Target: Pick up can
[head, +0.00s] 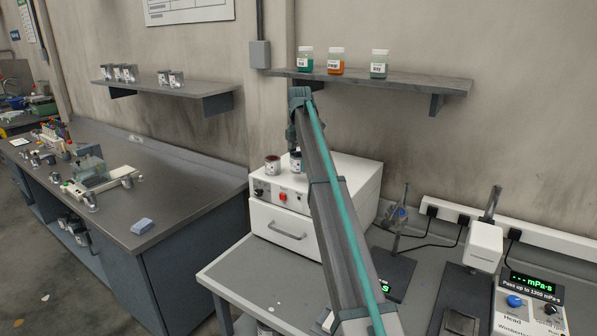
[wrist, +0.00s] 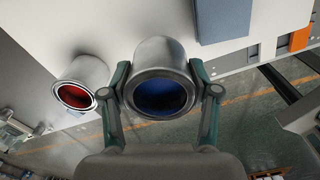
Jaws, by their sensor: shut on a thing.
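A metal can with blue paint inside (wrist: 162,95) sits between the two teal fingers of my gripper (wrist: 161,84), which is shut on it, one finger on each side. The same can shows in the head view (head: 296,163) over the top of the white cabinet, partly hidden by my arm. I cannot tell whether its base touches the top. A second can with red paint (head: 272,165) stands just left of it on the cabinet and also shows in the wrist view (wrist: 78,92), apart from my gripper.
The white cabinet (head: 277,228) stands on a grey bench (head: 225,272). A wall shelf (head: 372,82) with several jars hangs above. Another shelf (head: 165,88) holds several cans at left. Viscosity meters (head: 487,245) stand at right.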

